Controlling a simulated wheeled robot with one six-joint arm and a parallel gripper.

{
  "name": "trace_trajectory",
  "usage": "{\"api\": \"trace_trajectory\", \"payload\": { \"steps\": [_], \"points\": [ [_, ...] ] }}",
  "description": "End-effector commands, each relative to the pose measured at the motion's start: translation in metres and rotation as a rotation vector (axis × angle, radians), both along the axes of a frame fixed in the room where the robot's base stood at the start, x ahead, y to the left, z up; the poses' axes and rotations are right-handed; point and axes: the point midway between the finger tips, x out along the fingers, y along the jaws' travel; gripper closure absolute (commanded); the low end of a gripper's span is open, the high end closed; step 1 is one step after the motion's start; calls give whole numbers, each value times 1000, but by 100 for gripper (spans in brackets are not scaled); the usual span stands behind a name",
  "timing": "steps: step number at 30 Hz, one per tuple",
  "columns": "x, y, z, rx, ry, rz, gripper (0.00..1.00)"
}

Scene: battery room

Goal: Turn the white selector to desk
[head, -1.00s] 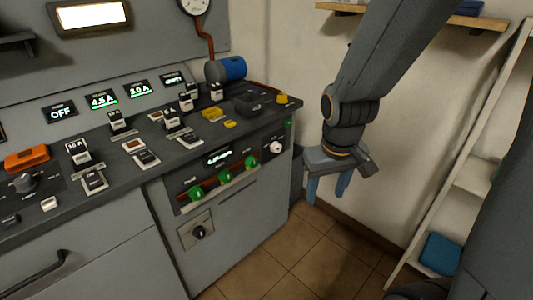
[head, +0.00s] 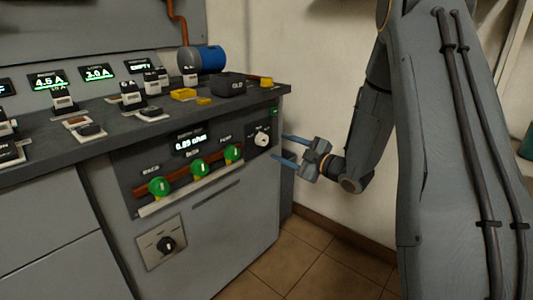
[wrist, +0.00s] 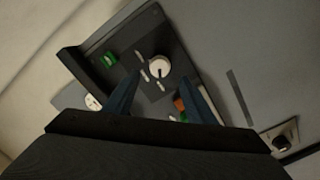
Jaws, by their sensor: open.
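The white selector (head: 262,139) is a round white knob with a dark pointer line, on the dark front panel at the right end of the console. In the wrist view the white selector (wrist: 159,67) lies ahead of and between my two blue fingers, with small pale labels on its left. My gripper (head: 285,150) is open and empty, just to the right of the selector in the head view and apart from it. My gripper also shows in the wrist view (wrist: 152,98). The label words are too small to read.
Several green knobs (head: 159,187) sit on the same panel left of the selector, under a small lit display (head: 190,143). A black rotary switch (head: 166,244) is on a lower plate. A blue cylinder (head: 203,59) and yellow parts (head: 183,94) lie on the console top. Tiled floor is clear.

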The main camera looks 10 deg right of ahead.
Motion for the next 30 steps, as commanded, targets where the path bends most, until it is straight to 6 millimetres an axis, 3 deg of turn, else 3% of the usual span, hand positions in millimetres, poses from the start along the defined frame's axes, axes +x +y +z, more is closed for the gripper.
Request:
{"api": "trace_trajectory", "payload": {
  "steps": [5,18,30],
  "points": [
    [7,6,-2,6,-33,23,49],
    [57,39,-1,6,-31,21,49],
    [64,44,-1,7,-29,19,49]
  ]
}}
